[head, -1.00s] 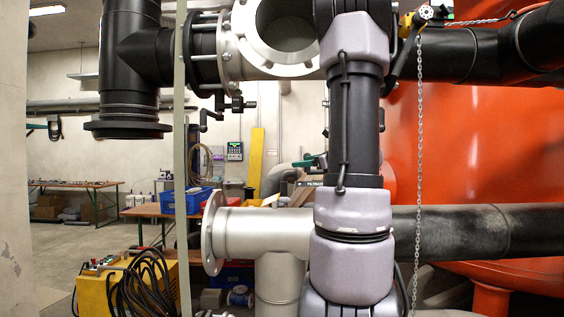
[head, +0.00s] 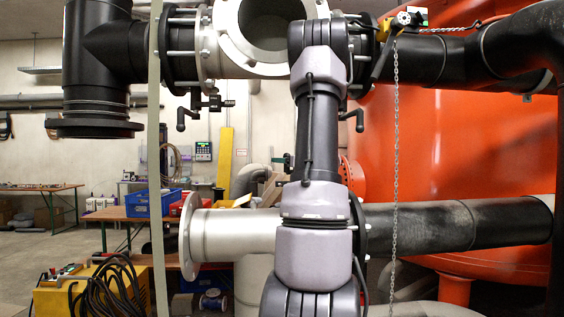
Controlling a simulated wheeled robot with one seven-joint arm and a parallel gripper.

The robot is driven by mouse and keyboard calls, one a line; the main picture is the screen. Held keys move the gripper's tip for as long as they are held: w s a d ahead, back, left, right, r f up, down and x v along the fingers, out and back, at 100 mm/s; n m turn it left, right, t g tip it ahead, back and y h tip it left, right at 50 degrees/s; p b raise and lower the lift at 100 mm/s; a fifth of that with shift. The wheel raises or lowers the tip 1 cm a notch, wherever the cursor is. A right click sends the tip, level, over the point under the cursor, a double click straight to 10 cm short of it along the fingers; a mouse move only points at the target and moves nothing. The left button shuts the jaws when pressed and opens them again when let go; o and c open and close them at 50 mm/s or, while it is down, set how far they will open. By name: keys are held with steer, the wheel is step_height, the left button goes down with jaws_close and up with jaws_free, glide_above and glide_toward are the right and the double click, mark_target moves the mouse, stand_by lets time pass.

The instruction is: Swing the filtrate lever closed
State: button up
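My arm stands upright in the middle of the head view and covers part of the pipework. My gripper is outside the picture. No lever in view carries a readable filtrate label, so I cannot tell which one it is. A small black crank-shaped handle (head: 184,117) hangs below the upper pipe's flange, left of my arm. A similar black handle (head: 357,119) hangs just right of my arm. A lever-like black part with a yellow piece (head: 387,38) sits on the upper pipe at the right, with a chain (head: 395,150) hanging near it.
A grey pipe with an open flange (head: 188,237) runs behind my arm and joins a black pipe (head: 450,226). A large orange tank (head: 470,130) fills the right. A blue crate (head: 150,201) stands on a table at left. A yellow machine with black cables (head: 65,298) stands at lower left.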

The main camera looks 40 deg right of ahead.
steer(key=shift+w, duration=0.45)
steer(key=shift+c, duration=0.2)
jaws_close()
stand_by(1.0)
